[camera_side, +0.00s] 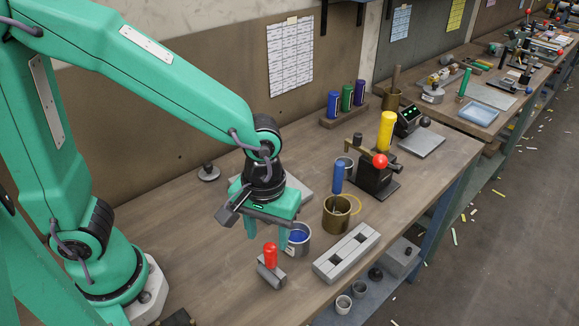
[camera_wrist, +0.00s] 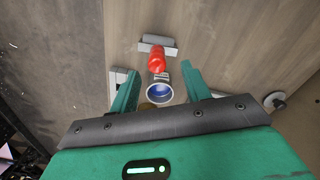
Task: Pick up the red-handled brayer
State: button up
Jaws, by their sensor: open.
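The red-handled brayer (camera_side: 270,256) is on the bench near its front edge, its grey roller at the bottom and its red handle pointing up. In the wrist view the red handle (camera_wrist: 157,61) shows ahead of and between my fingertips, with the grey roller beyond it. My gripper (camera_side: 267,234) is open and empty, pointing down above and just behind the brayer. Its two green fingers also show in the wrist view (camera_wrist: 161,74), spread apart. I see no contact with the brayer.
A metal cup with blue inside (camera_side: 299,239) stands close beside the brayer, partly behind a finger. A grey slotted block (camera_side: 346,253) lies to the right. A brass pot (camera_side: 337,214) and a red-knobbed press (camera_side: 376,178) stand farther back. The bench left of the brayer is clear.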

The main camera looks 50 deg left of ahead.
aim_at(271, 256)
jog(key=shift+f, duration=1)
jog(key=shift+d+f, duration=0.2)
jog(key=shift+f, duration=2.4)
grip_shut()
jog(key=shift+w+r, duration=0.1)
jog(key=shift+r, duration=0.05)
